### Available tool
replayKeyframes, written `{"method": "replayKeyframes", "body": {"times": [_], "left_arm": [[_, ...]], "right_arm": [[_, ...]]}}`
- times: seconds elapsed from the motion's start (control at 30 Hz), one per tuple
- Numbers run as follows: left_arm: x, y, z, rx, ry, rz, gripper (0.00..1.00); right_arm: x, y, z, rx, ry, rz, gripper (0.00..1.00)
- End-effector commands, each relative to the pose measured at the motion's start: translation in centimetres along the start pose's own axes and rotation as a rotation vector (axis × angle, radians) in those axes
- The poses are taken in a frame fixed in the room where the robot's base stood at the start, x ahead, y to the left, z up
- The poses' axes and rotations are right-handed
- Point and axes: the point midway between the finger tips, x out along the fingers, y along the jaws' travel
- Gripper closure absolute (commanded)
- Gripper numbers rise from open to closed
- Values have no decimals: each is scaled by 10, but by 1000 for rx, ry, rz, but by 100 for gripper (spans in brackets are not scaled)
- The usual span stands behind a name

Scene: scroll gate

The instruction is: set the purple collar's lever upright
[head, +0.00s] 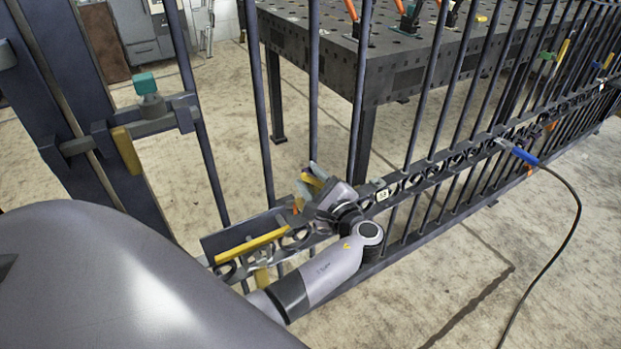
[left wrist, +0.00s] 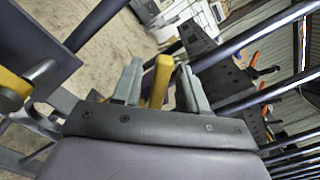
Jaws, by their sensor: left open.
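My left gripper (head: 312,181) is at the gate, its wrist just above the scrolled rail. In the left wrist view its two grey fingers (left wrist: 158,88) stand apart on either side of a yellow lever (left wrist: 160,78), which points up between them. A gap shows at least on the right side of the lever. The lever's yellow end also shows in the head view (head: 314,180). My right gripper is not in view.
The dark gate's scrolled rail (head: 440,166) runs off to the right. A yellow bar (head: 250,246) lies along it at left. A teal knob (head: 145,83) sits on the latch by the left post. A blue plug (head: 524,156) trails a black cable. A dark perforated table (head: 400,68) stands behind.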

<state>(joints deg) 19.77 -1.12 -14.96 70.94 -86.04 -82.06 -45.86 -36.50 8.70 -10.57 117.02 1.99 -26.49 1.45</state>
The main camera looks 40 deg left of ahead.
Motion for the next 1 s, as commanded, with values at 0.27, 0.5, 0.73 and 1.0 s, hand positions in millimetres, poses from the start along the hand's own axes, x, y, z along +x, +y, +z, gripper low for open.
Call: {"method": "replayKeyframes", "body": {"times": [0.27,0.5,0.73,1.0], "left_arm": [[-43,0,0,0,4,1,57],[-67,0,0,0,0,1,57],[-68,0,0,0,-1,0,57],[-66,14,-28,-95,139,2,100]], "right_arm": [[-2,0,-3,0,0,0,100],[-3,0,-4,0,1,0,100],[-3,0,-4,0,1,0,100],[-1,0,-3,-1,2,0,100]]}}
